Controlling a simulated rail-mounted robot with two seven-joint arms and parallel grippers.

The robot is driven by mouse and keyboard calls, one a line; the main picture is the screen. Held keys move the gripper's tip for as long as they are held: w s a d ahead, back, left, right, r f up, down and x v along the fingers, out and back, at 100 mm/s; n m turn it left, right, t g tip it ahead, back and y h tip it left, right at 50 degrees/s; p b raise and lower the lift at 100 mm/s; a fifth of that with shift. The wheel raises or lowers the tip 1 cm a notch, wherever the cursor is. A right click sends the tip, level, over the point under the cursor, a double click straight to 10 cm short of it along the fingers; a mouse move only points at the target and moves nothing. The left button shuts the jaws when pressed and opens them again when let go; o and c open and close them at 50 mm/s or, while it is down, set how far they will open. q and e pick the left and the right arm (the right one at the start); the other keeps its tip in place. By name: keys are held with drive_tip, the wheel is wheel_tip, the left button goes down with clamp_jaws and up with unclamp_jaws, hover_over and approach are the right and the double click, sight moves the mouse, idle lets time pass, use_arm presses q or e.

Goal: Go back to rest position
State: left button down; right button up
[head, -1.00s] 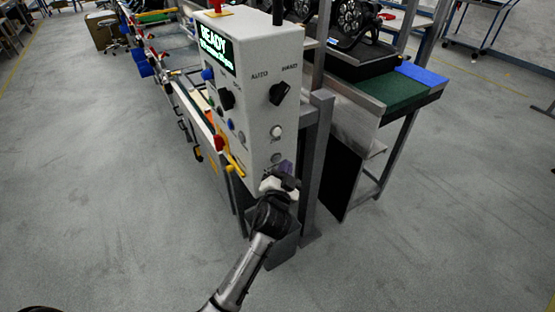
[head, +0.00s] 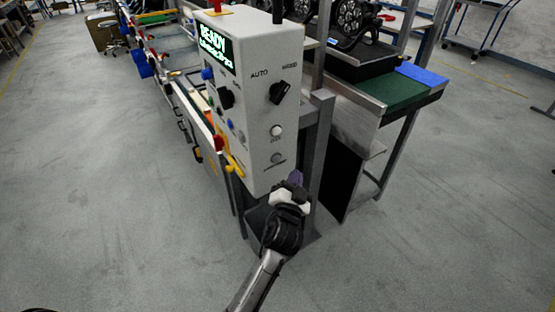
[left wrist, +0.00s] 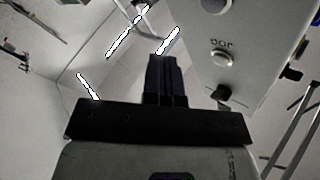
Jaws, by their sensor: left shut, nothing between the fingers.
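My left gripper (head: 296,178) is at the lower right of the control box, just off its lower right corner in the head view. In the left wrist view its two dark fingers (left wrist: 166,78) are together, with nothing between them. The grey control box (head: 262,125) has a green lit display reading READY, black selector knobs and several buttons. Part of its button face also shows at the upper right of the left wrist view (left wrist: 250,50). My right gripper is in neither view.
A metal frame post (head: 318,150) stands right behind the gripper. A workbench with a green mat (head: 400,92) and black par cans (head: 352,22) is at the right. A yellow lever (head: 230,160) sticks out at the box's left side. Open grey floor (head: 120,220) lies left and in front.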

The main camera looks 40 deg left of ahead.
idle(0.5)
use_arm(q)
wheel_tip(320, 180, down, 5)
drive_tip(key=s+n+g+h, duration=0.2)
drive_tip(key=n+g, duration=0.1)
drive_tip(key=g, duration=0.2)
drive_tip(key=s+d+f+m+g+h+p, duration=0.2)
drive_tip(key=s+d+g+h, duration=0.1)
drive_tip(key=s+d+h, duration=0.55)
drive_tip(key=s+d+f+m+g+p, duration=0.1)
drive_tip(key=s+f+g+p, duration=0.25)
drive_tip(key=s, duration=0.85)
drive_tip(key=s+d+f+m+g+p, duration=0.15)
drive_tip(key=s+f, duration=0.25)
drive_tip(key=s, duration=0.8)
wheel_tip(320, 180, up, 38)
drive_tip(key=p, duration=3.8)
drive_tip(key=shift+w+d, duration=0.2)
drive_tip(key=shift+w, duration=0.15)
